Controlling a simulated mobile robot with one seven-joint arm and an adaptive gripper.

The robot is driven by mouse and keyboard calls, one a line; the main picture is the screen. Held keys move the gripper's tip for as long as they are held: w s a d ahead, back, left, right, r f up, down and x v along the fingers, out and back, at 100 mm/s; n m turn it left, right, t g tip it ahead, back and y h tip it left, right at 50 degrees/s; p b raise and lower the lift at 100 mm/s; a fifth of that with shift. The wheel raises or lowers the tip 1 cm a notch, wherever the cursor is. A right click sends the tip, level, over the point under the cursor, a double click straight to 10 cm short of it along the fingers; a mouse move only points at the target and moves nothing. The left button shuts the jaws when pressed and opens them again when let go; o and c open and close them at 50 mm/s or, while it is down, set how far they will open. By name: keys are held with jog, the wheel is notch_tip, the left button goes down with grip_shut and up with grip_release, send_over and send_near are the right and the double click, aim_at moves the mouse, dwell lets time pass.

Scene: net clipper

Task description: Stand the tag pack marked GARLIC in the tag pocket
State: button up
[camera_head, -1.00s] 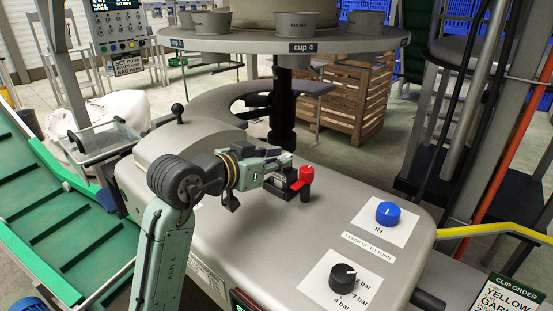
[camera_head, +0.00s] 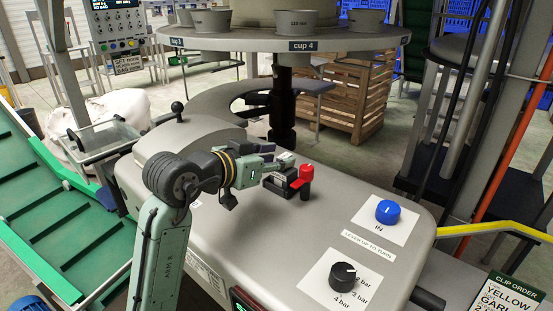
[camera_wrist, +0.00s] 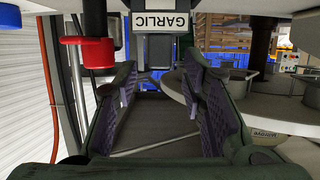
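The tag pack marked GARLIC (camera_wrist: 166,20) shows its white label upside down at the top middle of the wrist view, beyond my fingertips. A dark frame edges its lower end; I cannot tell whether it stands fully in the tag pocket. My gripper (camera_wrist: 160,70) is open, its two purple-padded fingers apart with nothing between them. The pack cannot be made out clearly there.
The grey machine top carries a blue IN knob (camera_head: 387,211) and a black pressure knob (camera_head: 343,276). The cup carousel (camera_head: 240,41) is behind. A clip order card (camera_head: 513,294) is at lower right. The green conveyor (camera_head: 45,215) is on the left.

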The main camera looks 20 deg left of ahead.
jog(key=b+v, duration=0.2)
jog(key=v, duration=0.9)
jog(key=shift+s+b, duration=0.2)
jog(key=shift+b, duration=0.2)
